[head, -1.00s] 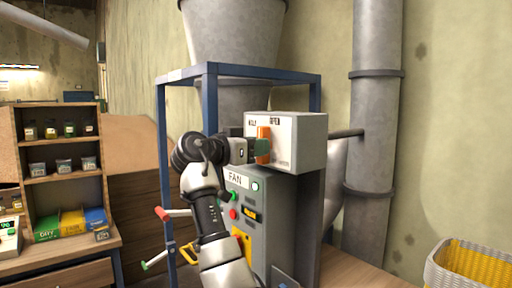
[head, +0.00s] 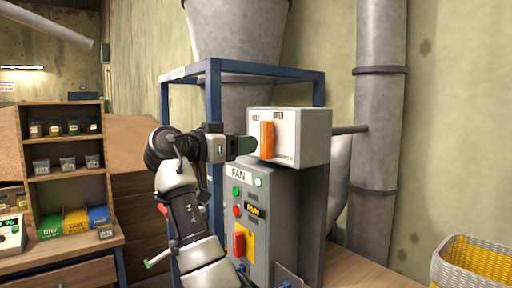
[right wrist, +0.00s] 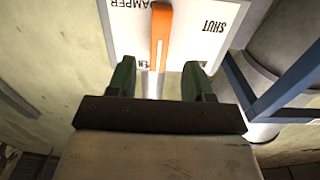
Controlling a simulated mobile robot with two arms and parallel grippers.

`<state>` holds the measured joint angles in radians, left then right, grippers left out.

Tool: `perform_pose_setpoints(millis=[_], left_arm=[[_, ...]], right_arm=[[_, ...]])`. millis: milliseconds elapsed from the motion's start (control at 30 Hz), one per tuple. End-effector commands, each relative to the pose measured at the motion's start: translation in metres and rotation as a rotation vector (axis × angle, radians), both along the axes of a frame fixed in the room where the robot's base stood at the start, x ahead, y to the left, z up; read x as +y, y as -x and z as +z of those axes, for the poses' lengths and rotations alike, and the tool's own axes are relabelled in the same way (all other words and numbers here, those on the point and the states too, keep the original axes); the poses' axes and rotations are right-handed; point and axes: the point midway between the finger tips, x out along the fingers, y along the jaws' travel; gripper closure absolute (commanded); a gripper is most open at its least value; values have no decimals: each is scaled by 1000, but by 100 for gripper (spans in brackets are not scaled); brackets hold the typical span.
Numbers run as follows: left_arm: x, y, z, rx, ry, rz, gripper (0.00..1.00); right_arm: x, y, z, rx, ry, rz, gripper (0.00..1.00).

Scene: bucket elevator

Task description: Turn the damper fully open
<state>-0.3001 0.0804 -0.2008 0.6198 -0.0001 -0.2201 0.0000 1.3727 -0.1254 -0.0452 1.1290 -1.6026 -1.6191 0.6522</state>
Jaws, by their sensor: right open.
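The damper box (head: 313,138) is a pale grey box with a white front plate, mounted above the fan cabinet. Its orange lever (head: 267,140) stands upright on the plate in the head view, near the OPEN label. In the right wrist view the lever (right wrist: 160,35) has its near end over a partly hidden label ending in N; DAMPER and SHUT show beside it. My right gripper (head: 247,146) is open just left of the lever. In the right wrist view its green fingers (right wrist: 160,82) stand either side of the lever's end, with gaps. My left gripper is out of view.
The fan cabinet (head: 262,215) with buttons and a red handle stands below the box. A blue frame (head: 213,110) holds a grey hopper (head: 237,30) behind it. A grey pipe (head: 378,130) rises at right.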

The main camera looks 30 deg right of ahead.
Motion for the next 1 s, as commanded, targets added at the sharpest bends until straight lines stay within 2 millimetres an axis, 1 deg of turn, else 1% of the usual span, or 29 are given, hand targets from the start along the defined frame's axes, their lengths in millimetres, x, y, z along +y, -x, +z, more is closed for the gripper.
perform_pose_setpoints(millis=[33,100,200,300,467,867,933,967,1000], left_arm=[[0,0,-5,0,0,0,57],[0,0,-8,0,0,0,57],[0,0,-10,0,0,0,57],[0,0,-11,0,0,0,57],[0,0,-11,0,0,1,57],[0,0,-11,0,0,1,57],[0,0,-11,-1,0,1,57],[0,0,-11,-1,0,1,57],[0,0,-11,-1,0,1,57]], right_arm=[[11,1,-2,-1,1,3,49],[23,2,-1,-2,0,3,49],[37,3,-1,-1,0,2,49],[44,3,0,-2,1,0,49],[48,4,0,-2,0,-1,49],[48,3,-1,2,0,1,49],[47,-3,-9,25,3,14,49],[46,-8,-16,45,6,25,49],[46,-16,-27,78,11,45,49]])
